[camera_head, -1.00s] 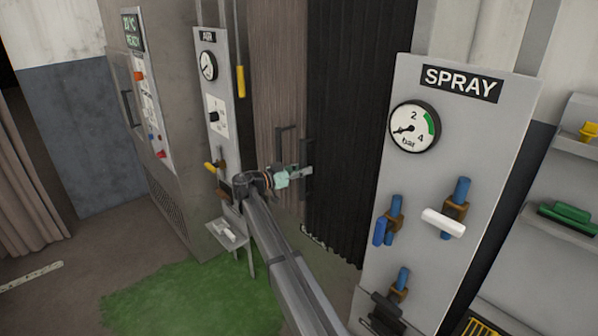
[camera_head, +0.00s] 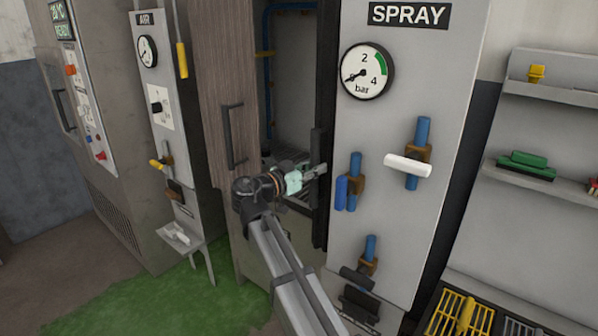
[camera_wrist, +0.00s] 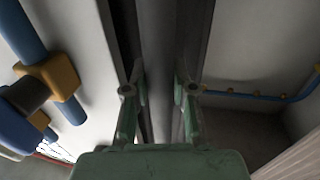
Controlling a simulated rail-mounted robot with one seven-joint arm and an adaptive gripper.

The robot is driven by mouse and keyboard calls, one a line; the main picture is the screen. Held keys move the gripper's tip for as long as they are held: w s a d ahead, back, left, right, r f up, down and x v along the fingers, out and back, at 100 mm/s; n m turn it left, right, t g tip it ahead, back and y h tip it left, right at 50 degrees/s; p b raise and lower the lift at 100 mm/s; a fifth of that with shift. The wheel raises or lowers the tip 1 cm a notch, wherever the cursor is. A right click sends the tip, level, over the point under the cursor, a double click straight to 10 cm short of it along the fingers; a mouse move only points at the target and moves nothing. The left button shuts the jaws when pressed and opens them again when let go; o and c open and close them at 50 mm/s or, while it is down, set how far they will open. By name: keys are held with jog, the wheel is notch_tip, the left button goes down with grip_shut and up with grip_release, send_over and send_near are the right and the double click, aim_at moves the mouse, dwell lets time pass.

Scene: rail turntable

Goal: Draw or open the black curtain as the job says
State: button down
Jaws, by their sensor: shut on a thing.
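The black curtain (camera_head: 325,90) is a narrow dark bunch against the left edge of the SPRAY panel, and the opening to its left is uncovered. A dark upright handle (camera_head: 318,142) is at the curtain's left edge. My gripper (camera_head: 318,171) is shut on this handle. In the wrist view my gripper's green fingers (camera_wrist: 160,95) stand on either side of the upright grey handle bar (camera_wrist: 160,45). The fingertips' exact contact is hard to see.
The SPRAY panel (camera_head: 390,225) with blue valves is close on the right. The AIR panel (camera_head: 158,75) stands left. A blue pipe (camera_head: 267,75) runs inside the opening.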

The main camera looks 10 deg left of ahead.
jog(key=shift+s+d, duration=0.2)
jog(key=shift+d, duration=0.25)
jog(key=c, duration=0.9)
grip_release()
jog(key=shift+d, duration=0.15)
jog(key=v, duration=1.2)
